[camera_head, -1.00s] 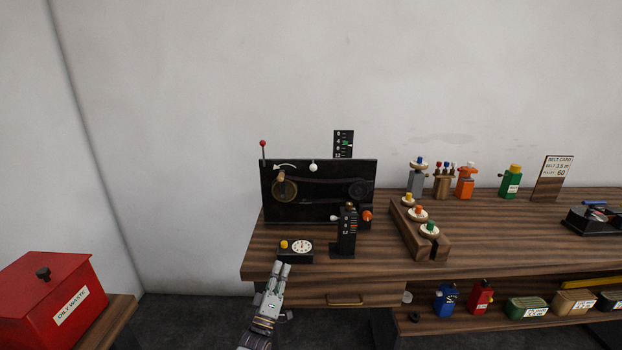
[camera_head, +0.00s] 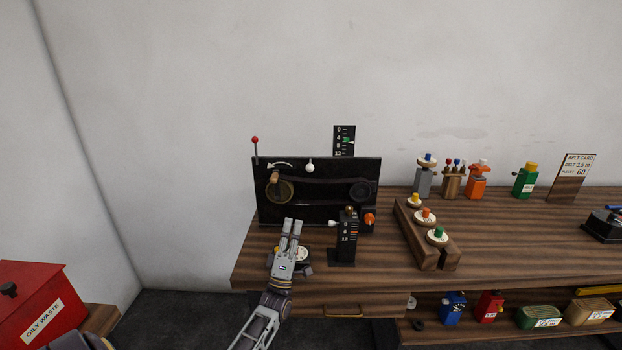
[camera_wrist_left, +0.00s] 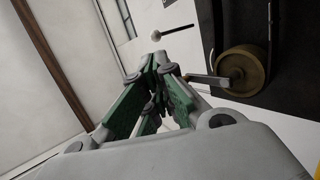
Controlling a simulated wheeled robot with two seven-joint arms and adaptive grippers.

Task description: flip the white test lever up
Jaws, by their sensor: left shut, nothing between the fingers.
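A white lever (camera_head: 333,223) juts left from a small black scale post (camera_head: 343,247) near the front of the bench. A separate white ball knob (camera_head: 310,168) sits near the top of the black belt panel (camera_head: 318,208). I cannot tell for certain which is the test lever. My left gripper (camera_head: 293,222) is shut and empty, left of the post and in front of the panel, partly hiding a dial box (camera_head: 302,254). In the left wrist view its fingers (camera_wrist_left: 158,62) point toward the area beside a brass-coloured wheel (camera_wrist_left: 243,71). My right gripper is out of view.
An orange knob (camera_head: 369,219) is on the post's right. A wooden rack (camera_head: 428,243) with pulleys stands farther right. A red oily waste bin (camera_head: 38,305) is at lower left.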

